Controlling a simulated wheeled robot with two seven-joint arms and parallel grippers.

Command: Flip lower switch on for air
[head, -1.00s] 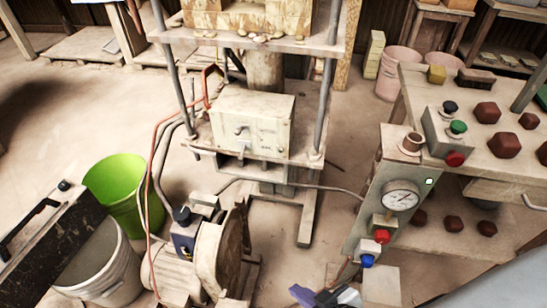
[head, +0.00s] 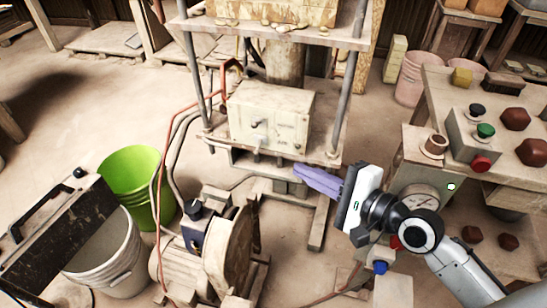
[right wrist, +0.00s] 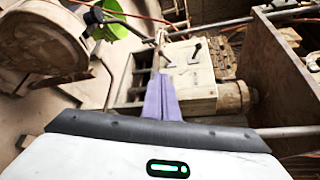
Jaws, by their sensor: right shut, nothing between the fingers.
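A cream switch box (head: 290,112) sits on the press frame. Its front carries two small dark levers: an upper one (head: 257,124) and a lower one (head: 265,143). The box also shows in the right wrist view (right wrist: 200,88), with its levers beyond the fingers. My right gripper (head: 297,172) is shut and empty, with its purple fingers together. In the head view it appears below and right of the box, pointing left, apart from the levers. In the right wrist view the fingers (right wrist: 160,85) overlap the box's near part. My left gripper is out of view.
Press posts (head: 340,90) flank the box. A motor-like machine (head: 225,250) with hoses stands in front. A green bucket (head: 135,175) and a white bucket (head: 105,255) are at left. A gauge panel (head: 410,170) and a worktable (head: 450,90) are at right.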

